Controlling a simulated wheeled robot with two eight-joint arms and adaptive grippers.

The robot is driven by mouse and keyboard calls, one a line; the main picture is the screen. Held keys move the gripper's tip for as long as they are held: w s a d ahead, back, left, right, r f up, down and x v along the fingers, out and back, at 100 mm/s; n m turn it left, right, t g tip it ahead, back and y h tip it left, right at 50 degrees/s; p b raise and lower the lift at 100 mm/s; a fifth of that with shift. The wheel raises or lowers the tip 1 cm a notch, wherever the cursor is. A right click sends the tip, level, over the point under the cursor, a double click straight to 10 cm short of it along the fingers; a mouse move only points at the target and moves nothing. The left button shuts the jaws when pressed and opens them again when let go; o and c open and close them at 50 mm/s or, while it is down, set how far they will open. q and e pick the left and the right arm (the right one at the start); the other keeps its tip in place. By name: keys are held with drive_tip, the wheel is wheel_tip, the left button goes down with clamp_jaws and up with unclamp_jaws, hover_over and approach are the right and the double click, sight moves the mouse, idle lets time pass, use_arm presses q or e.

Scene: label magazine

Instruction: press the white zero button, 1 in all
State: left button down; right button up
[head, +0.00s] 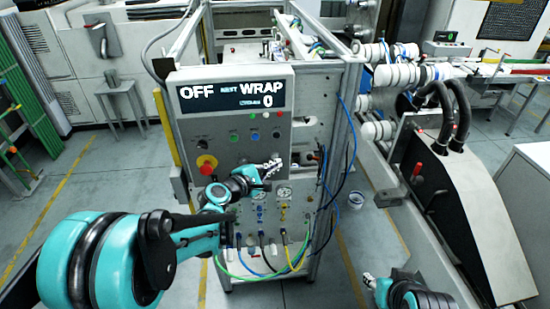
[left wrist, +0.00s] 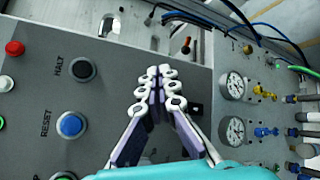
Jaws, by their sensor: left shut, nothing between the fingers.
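The control panel (head: 225,165) stands ahead with a display reading OFF, WRAP and 0. A small white round fitting (head: 265,114) sits below it, between a green and a red one. It also shows at the left edge of the left wrist view (left wrist: 6,83). I cannot read a zero label on it. My left gripper (head: 272,168) is shut and empty in front of the panel's lower right, below the button row and apart from the white fitting. Its fingertips meet in the left wrist view (left wrist: 161,75). My right gripper (head: 370,282) shows only partly at the bottom right.
A red emergency knob (head: 207,164) is on the panel's left. A blue RESET button (left wrist: 71,125) and a black HALT button (left wrist: 82,69) lie left of my left gripper. Gauges (left wrist: 233,130), valves and loose cables are on the lower panel. White rolls (head: 395,75) stand right.

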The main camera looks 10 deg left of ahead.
use_arm(q)
drive_tip(key=s, duration=0.1)
drive_tip(key=s+d, duration=0.1)
drive_tip(key=s, duration=0.2)
drive_tip(key=shift+s+d, duration=0.25)
drive_tip(key=shift+s, duration=0.15)
idle(0.6)
drive_tip(key=s+a+f+m+g+y+b, duration=0.2)
drive_tip(key=s+f+m+b, duration=0.1)
drive_tip(key=s+m, duration=0.3)
drive_tip(key=s+a+f+m+g+y+b, duration=0.2)
drive_tip(key=s+f+m, duration=0.4)
drive_tip(key=s, duration=0.4)
drive_tip(key=s+a+f+m+g+y+b, duration=0.2)
drive_tip(key=s+f+m+b, duration=0.2)
drive_tip(key=s+m, duration=0.3)
drive_tip(key=shift+s+f+g+y, duration=0.3)
drive_tip(key=shift+s+f+y, duration=0.15)
drive_tip(key=shift+s, duration=0.55)
